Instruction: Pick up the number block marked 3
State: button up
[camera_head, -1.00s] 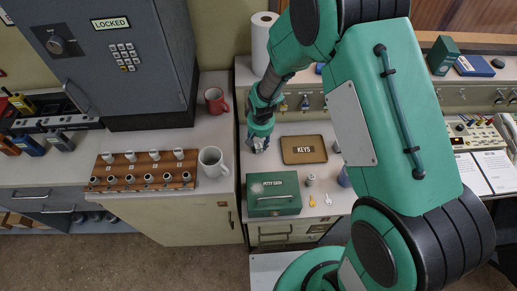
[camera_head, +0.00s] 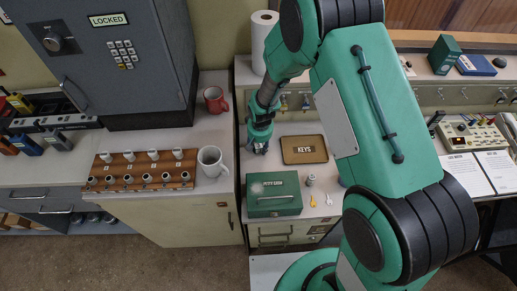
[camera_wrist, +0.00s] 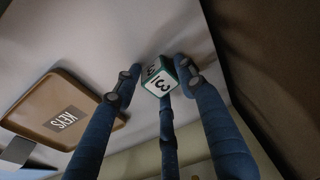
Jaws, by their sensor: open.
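The number block marked 3 (camera_wrist: 158,85) is a small white cube with green edges and black digits, seen in the wrist view. It sits among the fingertips of my gripper (camera_wrist: 157,80), with a finger on either side and another finger below it in the picture. The fingers look apart from the left and right sides of the block. In the head view, my gripper (camera_head: 258,148) is low over the counter, left of the KEYS tray and behind the green cash box. I cannot make out the block there.
The brown KEYS tray (camera_head: 304,149) lies just right of my gripper. The green petty cash box (camera_head: 273,194) stands in front. A white mug (camera_head: 212,161), a red mug (camera_head: 215,100) and a wooden stamp rack (camera_head: 141,171) are to the left. A paper roll (camera_head: 264,42) stands behind.

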aim_at(259, 146)
jog(key=shift+f, duration=0.1)
dwell(0.5)
jog(key=c, duration=0.7)
notch_tip(259, 146, up, 10)
jog(key=p, duration=0.2)
dwell(0.3)
dwell(0.4)
